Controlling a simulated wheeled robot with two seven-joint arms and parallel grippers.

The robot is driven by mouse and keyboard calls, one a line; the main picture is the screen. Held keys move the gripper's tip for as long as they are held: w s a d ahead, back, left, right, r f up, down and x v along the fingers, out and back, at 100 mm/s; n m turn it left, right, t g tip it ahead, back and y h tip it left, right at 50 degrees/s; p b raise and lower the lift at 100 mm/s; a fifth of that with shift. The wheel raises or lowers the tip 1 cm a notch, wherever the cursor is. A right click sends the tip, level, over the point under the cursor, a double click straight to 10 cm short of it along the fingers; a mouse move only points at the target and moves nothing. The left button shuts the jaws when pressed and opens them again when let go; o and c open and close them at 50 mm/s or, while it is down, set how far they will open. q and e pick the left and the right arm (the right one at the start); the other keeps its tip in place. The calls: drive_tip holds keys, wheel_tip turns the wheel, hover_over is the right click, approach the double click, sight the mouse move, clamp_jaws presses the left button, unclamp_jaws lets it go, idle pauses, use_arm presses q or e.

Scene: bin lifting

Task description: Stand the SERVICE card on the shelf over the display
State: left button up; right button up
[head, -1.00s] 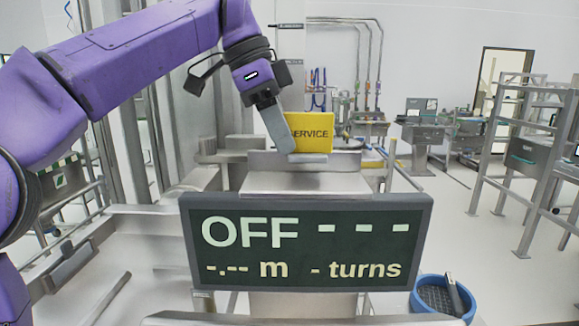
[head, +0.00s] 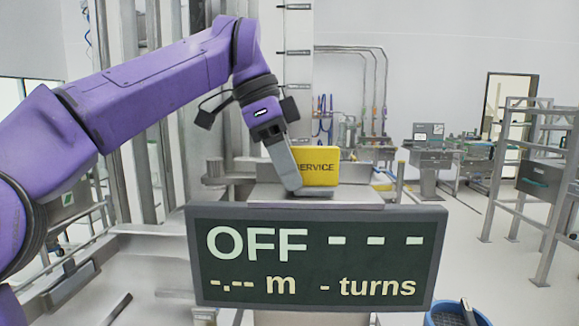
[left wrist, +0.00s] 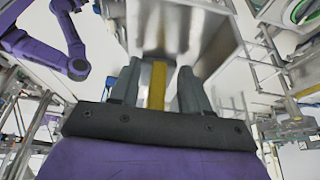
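The yellow SERVICE card (head: 320,168) stands upright on the grey shelf (head: 350,197) over the display (head: 316,260); its lower edge looks to touch the shelf. The display reads OFF with dashes. My left gripper (head: 297,187) is at the card's left end, with one finger in front of it. In the left wrist view the card shows edge-on as a yellow strip (left wrist: 157,86) between the two fingers (left wrist: 157,76), with a gap on each side. The far finger is hidden in the head view. My right gripper is not seen.
A blue bin (head: 455,314) stands on the floor at the lower right. Grey metal posts (head: 145,100) rise behind my left arm.

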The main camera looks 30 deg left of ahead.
use_arm(q)
drive_tip(key=shift+r+p, duration=0.35)
drive_tip(key=p+v, duration=0.6)
drive_tip(key=v, duration=0.5)
drive_tip(key=shift+r, duration=0.35)
drive_tip(key=shift+a, duration=0.1)
